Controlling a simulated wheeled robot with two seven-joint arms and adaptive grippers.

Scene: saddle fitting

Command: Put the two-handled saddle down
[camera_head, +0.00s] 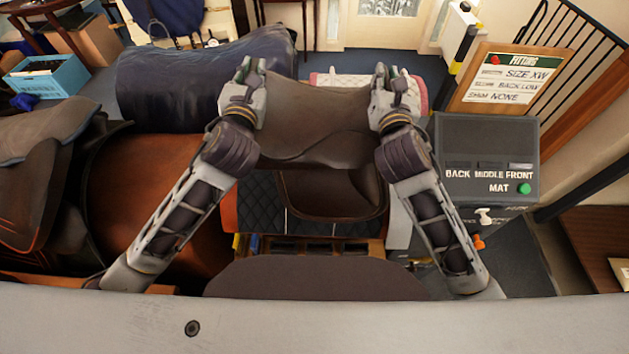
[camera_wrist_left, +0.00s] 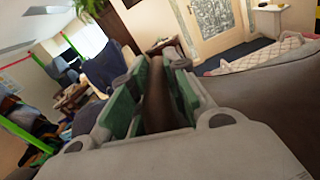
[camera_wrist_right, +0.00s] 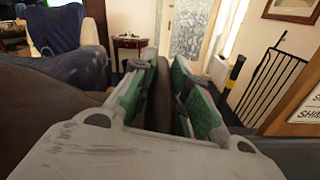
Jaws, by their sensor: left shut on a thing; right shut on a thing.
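The brown saddle (camera_head: 318,125) hangs between my two grippers in the head view, its seat toward me and a dark flap (camera_head: 335,192) below. My left gripper (camera_head: 245,72) is shut on the saddle's left end. My right gripper (camera_head: 381,78) is shut on its right end. In the left wrist view, something brown (camera_wrist_left: 155,95) lies between the green-padded fingers. In the right wrist view, the padded fingers (camera_wrist_right: 160,95) close on a dark strip. The handles themselves are mostly hidden by the fingers. I cannot tell whether the saddle touches what is under it.
A black quilted pad (camera_head: 262,222) shows under the saddle. A grey console (camera_head: 487,150) labelled BACK, MIDDLE, FRONT and MAT has a green light. A fitting board (camera_head: 512,80) reads SIZE XW, BACK LOW, NONE. A dark blue covered form (camera_head: 180,85) stands behind; another saddle (camera_head: 45,165) is at left.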

